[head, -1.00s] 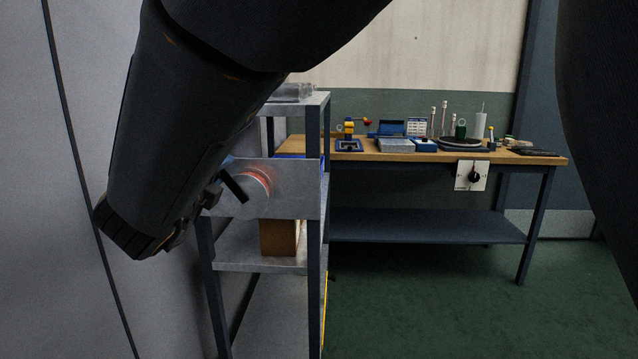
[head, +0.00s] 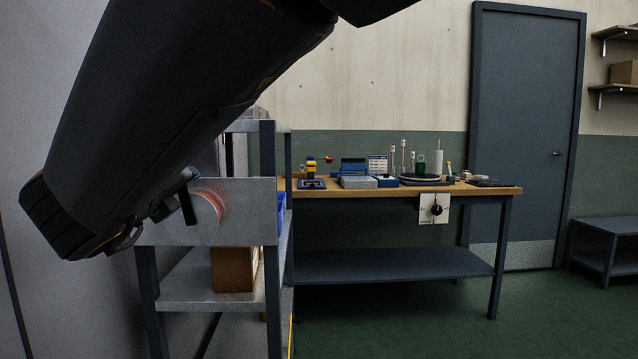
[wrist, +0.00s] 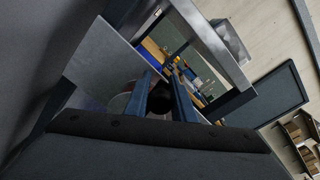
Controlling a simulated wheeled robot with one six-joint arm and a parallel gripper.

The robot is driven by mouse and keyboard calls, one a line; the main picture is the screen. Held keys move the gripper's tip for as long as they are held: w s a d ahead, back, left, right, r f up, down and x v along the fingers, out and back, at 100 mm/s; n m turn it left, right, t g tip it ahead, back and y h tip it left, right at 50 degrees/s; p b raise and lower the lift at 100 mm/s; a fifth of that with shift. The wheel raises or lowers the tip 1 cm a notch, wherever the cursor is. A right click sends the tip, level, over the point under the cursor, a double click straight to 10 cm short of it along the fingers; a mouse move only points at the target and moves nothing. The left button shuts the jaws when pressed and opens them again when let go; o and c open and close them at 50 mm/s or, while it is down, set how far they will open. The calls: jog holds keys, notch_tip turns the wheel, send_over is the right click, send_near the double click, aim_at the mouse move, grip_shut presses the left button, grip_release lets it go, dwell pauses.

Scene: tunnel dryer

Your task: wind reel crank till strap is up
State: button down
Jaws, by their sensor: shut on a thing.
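The reel (head: 208,202), with a reddish curved edge, sits on a grey plate (head: 246,221) at the near end of the shelf rack. A dark crank arm (head: 187,203) stands in front of it, nearly upright and slightly tilted. In the wrist view, the black crank knob (wrist: 160,98) lies between the two bluish fingers of my gripper (wrist: 163,88), which is shut on it. Part of the grey reel disc (wrist: 118,104) shows beside the fingers. I cannot make out a hanging strap.
The rack (head: 270,265) holds a cardboard box (head: 233,270) on a lower shelf. A wooden-topped workbench (head: 400,192) with several small items and a dial panel (head: 434,209) stands behind. A grey wall is close on the left; green floor (head: 400,325) is open at right.

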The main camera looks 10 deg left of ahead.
jog(key=shift+d+f, duration=0.1)
jog(key=shift+f, duration=0.15)
jog(key=c, duration=1.5)
grip_release()
jog(key=shift+d, duration=0.1)
jog(key=shift+c, duration=0.2)
jog(key=shift+r, duration=0.1)
jog(key=shift+s, duration=0.55)
jog(key=v, duration=0.6)
jog(key=shift+s+d, duration=0.2)
jog(key=shift+s, duration=0.15)
jog(key=shift+r, duration=0.1)
